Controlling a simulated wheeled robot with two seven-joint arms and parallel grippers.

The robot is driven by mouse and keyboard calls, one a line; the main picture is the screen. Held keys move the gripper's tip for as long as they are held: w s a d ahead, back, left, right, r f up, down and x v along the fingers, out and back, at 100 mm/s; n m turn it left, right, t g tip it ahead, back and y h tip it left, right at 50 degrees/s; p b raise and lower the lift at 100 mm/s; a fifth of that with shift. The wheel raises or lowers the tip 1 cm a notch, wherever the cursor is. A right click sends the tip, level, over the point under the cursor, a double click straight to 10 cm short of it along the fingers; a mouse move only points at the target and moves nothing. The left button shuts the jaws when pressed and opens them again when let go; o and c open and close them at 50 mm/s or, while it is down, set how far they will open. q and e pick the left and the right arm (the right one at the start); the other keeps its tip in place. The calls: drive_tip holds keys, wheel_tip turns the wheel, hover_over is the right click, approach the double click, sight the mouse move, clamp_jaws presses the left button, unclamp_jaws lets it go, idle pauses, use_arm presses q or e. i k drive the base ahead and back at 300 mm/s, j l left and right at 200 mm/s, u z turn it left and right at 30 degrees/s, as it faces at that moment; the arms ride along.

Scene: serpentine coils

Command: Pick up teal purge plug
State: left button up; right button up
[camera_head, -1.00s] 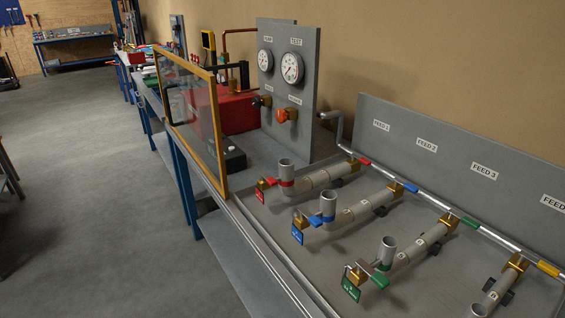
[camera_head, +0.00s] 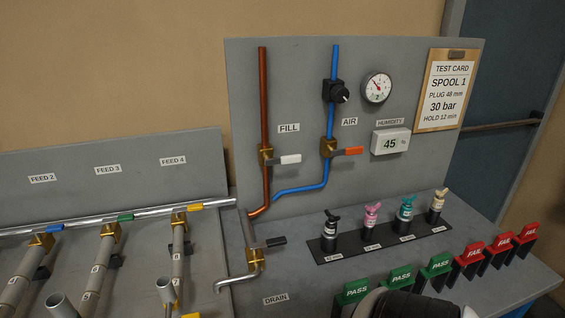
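The teal purge plug (camera_head: 405,213) stands upright in a black rack (camera_head: 345,249) on the grey bench at the right. It is third from the left in a row, between a pink plug (camera_head: 370,216) and a tan plug (camera_head: 436,206). A black plug (camera_head: 330,231) stands at the left end. Small labels in front of the plugs are too small to read surely. A dark and pale rounded part, likely my own arm, shows at the bottom edge. Neither gripper's fingers are in view.
Green PASS tags (camera_head: 400,278) and red FAIL tags (camera_head: 502,247) stand in a row in front of the rack. Behind it rises a grey panel with a FILL pipe (camera_head: 264,110), an AIR pipe (camera_head: 332,110) and a gauge (camera_head: 377,87). Feed pipes (camera_head: 98,262) lie at left.

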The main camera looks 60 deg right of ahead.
sight(405, 214)
drive_tip(key=z, duration=2.65)
drive_tip(key=i+l, duration=0.1)
drive_tip(key=l, duration=0.35)
drive_tip(key=i+l+u, duration=0.1)
drive_tip(key=l, duration=0.35)
drive_tip(key=i+l, duration=0.15)
drive_tip(key=l, duration=0.3)
